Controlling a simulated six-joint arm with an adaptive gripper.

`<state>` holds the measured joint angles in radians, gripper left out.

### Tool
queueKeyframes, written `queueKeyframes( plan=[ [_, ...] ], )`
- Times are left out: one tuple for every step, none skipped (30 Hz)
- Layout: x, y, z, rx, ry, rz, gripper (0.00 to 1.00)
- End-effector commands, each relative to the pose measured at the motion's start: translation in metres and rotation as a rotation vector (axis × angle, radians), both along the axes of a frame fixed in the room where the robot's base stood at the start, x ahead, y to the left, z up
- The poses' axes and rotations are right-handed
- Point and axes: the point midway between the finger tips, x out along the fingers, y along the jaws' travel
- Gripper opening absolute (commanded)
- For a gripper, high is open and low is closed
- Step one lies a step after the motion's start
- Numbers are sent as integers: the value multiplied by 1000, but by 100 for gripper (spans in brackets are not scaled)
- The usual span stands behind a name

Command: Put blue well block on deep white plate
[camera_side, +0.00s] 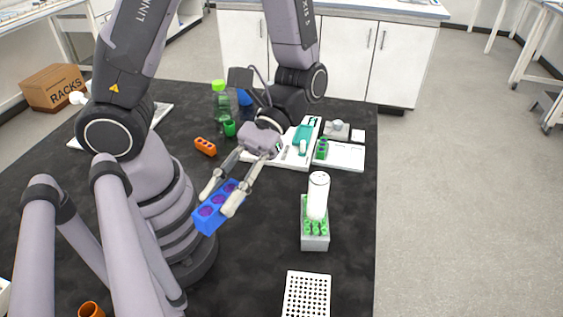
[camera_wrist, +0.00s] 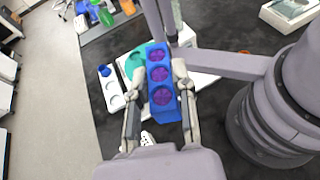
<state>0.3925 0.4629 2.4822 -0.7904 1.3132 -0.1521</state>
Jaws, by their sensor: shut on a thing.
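The blue well block (camera_side: 206,221) has a row of three purple round wells. My gripper (camera_side: 217,201) is shut on it, with one finger along each long side. It is held tilted in the side view, in front of my base and apart from the white trays. In the wrist view the blue well block (camera_wrist: 158,55) lies between the fingers of my gripper (camera_wrist: 159,78). Two white trays lie beyond it, a left one (camera_side: 258,161) and a right one (camera_side: 347,162). I cannot tell which is the deep white plate.
A grey rack of green-capped tubes (camera_side: 315,243) with a white bottle (camera_side: 318,196) stands to the right. A white perforated rack (camera_side: 306,297) lies at the front. An orange block (camera_side: 205,147) and a green-capped bottle (camera_side: 221,105) are behind. Bare black table surrounds the held block.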

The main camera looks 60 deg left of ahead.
Motion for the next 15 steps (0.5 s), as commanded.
queueKeyframes(
  plan=[
    [4, -15, 5, -2, -3, 93, 0],
    [7, -24, 8, -2, -2, 149, 0],
    [11, -34, 12, -3, -3, 217, 0],
    [15, -41, 14, -2, -4, 265, 0],
    [18, -48, 16, -2, -4, 309, 0],
    [23, -55, 20, -3, -3, 365, 0],
    [27, -61, 22, -3, -3, 404, 0],
    [31, -66, 24, -3, -4, 441, 0],
    [36, -72, 27, -3, -4, 489, 0],
    [39, -76, 29, -3, -3, 522, 0],
    [43, -80, 31, -3, -2, 555, 0],
    [48, -84, 34, -3, -4, 597, 0],
    [52, -88, 35, -2, -3, 627, 0],
    [55, -91, 37, -3, -2, 659, 0],
    [61, -95, 40, -3, -4, 698, 0]
  ],
)
